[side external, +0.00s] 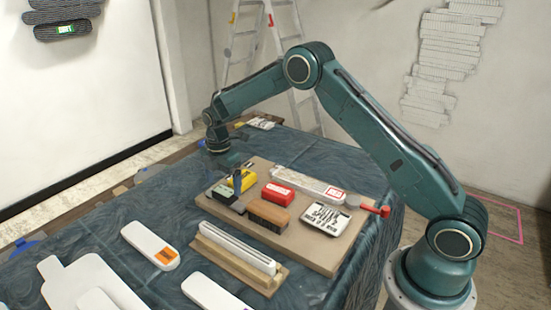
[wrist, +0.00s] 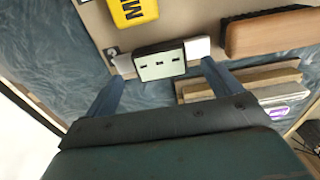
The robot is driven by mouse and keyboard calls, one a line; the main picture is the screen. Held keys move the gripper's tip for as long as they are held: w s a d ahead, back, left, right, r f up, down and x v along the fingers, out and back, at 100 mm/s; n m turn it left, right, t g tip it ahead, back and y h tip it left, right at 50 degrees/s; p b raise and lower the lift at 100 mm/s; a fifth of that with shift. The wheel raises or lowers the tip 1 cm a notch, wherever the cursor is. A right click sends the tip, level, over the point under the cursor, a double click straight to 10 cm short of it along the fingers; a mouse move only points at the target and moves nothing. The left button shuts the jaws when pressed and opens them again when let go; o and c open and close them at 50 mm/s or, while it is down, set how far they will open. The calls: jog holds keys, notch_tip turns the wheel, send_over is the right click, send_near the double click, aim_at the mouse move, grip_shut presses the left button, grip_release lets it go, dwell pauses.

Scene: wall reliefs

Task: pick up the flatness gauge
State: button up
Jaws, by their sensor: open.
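What looks like the flatness gauge, a dark-framed block with a pale face and small dark marks (wrist: 160,63), lies on the tan board with a white piece showing at each side. In the side view the gauge (side external: 226,194) is near the board's left edge, partly hidden by a finger. My gripper (wrist: 163,72) is open, with one blue finger on each side of the gauge in the wrist view. Nothing is held. In the side view my gripper (side external: 238,180) reaches down over that end of the board. I cannot tell whether the fingers touch the gauge.
A yellow block (wrist: 134,10) and a brown-topped brush (wrist: 270,34) lie close by; the brush (side external: 268,215) also shows in the side view. A red block (side external: 278,191), a lettered tin (side external: 325,219) and a white slotted bar on wood (side external: 238,248) are nearby on or beside the board.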

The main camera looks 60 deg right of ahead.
aim_at(224, 191)
jog(key=shift+f, duration=1.5)
jog(key=shift+c, duration=0.2)
jog(key=c, duration=1.1)
